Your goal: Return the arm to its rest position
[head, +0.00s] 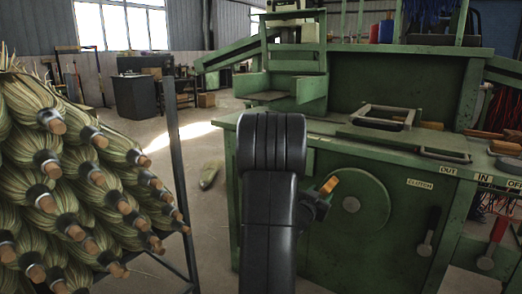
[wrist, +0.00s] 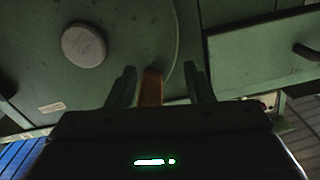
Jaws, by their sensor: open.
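My arm (head: 272,190) rises in the middle of the head view, in front of the green machine (head: 420,215). My gripper (wrist: 159,70) shows in the wrist view with its two fingers apart. An orange-brown handle (wrist: 151,88) lies between the fingers, with gaps visible on both sides. In the head view the orange handle (head: 330,186) is just right of my arm, by the machine's round disc (head: 351,204). My gripper (head: 318,205) is mostly hidden behind my arm there. The disc's round hub (wrist: 83,45) shows at upper left in the wrist view.
A rack (head: 180,180) of several straw broom bundles (head: 60,190) stands at left. The machine's top carries a metal frame (head: 384,116), and levers (head: 428,240) are on its front. Open floor (head: 205,155) lies between rack and machine, with one loose bundle (head: 210,174).

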